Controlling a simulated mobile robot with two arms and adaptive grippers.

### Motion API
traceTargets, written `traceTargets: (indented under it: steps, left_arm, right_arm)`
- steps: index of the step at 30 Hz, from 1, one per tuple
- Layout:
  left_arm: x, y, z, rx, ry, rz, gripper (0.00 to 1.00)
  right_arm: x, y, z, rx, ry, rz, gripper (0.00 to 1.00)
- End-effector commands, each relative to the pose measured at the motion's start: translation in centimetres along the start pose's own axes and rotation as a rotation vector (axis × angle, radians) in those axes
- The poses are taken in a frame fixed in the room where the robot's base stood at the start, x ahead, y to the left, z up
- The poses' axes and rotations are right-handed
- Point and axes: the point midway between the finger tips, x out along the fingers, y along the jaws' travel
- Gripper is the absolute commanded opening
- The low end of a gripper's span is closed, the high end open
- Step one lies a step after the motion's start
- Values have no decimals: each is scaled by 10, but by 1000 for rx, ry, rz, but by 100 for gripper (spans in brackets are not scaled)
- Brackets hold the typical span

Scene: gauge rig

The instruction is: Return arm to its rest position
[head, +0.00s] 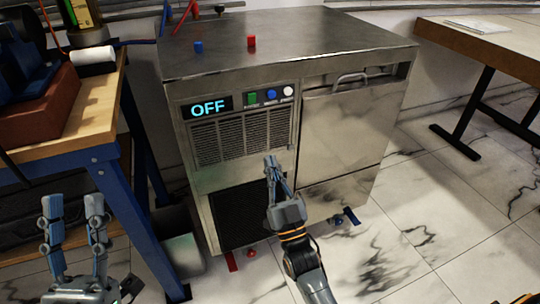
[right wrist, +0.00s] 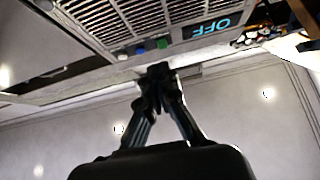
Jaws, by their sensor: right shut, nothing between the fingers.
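My right gripper (head: 270,160) is shut and empty in front of the metal machine's vent grille in the head view. In the right wrist view the gripper (right wrist: 160,70) has its fingertips together, below the machine's button row. My left gripper (head: 75,200) is at the lower left, with its two fingers apart and nothing between them. The metal machine (head: 345,130) has a display (head: 207,108) reading OFF, and a green button (head: 252,98), a blue button (head: 271,95) and a white button (head: 288,91) beside it.
A wooden workbench (head: 95,110) with blue legs stands at the left, close to my left gripper. Small red and blue pieces stand on the machine's top. A wooden table (head: 480,50) is at the right. Marble floor (head: 420,215) lies open at the lower right.

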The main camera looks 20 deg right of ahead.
Motion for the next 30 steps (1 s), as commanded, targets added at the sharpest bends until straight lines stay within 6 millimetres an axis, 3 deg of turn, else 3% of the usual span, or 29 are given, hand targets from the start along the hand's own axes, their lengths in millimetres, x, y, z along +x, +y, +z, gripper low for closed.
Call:
traceTargets:
  steps: [15, 17, 24, 30]
  left_arm:
    - [0, 0, 0, 0, -1, 0, 40]
    - [0, 0, 0, 0, -1, 0, 40]
    - [0, 0, 0, 0, 0, 0, 40]
    - [0, 0, 0, 0, 0, 0, 40]
  right_arm:
    - [-1, -1, -6, 1, 6, -6, 0]
    - [-2, -4, -18, 4, 19, -17, 0]
    - [-10, -26, -106, 56, 105, -90, 0]
    - [-18, -38, -163, 106, 153, -130, 0]
